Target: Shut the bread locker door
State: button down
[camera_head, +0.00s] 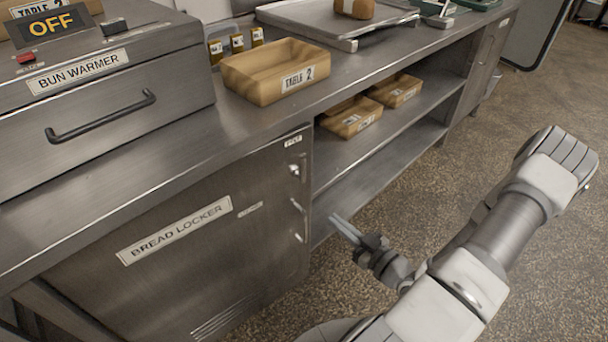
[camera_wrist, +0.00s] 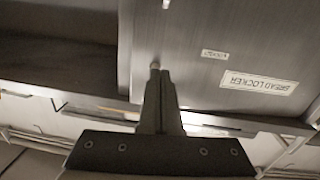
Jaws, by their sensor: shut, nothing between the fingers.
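The bread locker door (camera_head: 215,265) is a grey metal panel under the counter, with a BREAD LOCKER label. Its right edge is beside the open shelves, and I see no clear gap there. I cannot tell whether it is fully shut. Small bright metal fittings (camera_head: 297,205) run down its right side. My gripper (camera_head: 335,222) is shut and empty, low in front of the shelf opening, just right of the door. In the wrist view, the door (camera_wrist: 215,60) appears upside down with its label. My fingertips (camera_wrist: 155,68) overlap its edge region there; contact cannot be told.
The bun warmer (camera_head: 110,120) stands on the counter above the door. A wooden TABLE 2 box (camera_head: 258,92) sits on the counter, and smaller boxes (camera_head: 350,118) are on the shelf (camera_head: 405,125). The speckled floor (camera_head: 455,180) right of the counter is clear except for my arm.

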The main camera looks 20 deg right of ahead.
aim_at(296, 180)
jog(key=shift+m+t+h, duration=0.3)
jog(key=shift+m+h, duration=0.1)
jog(key=shift+m, duration=0.2)
jog(key=b+x, duration=0.1)
jog(key=x, duration=0.8)
jog(key=b+x, duration=0.1)
jog(key=x, duration=0.3)
jog(key=shift+w+r+b, duration=0.3)
jog(key=shift+w+r, duration=0.05)
jog(key=shift+w, duration=0.25)
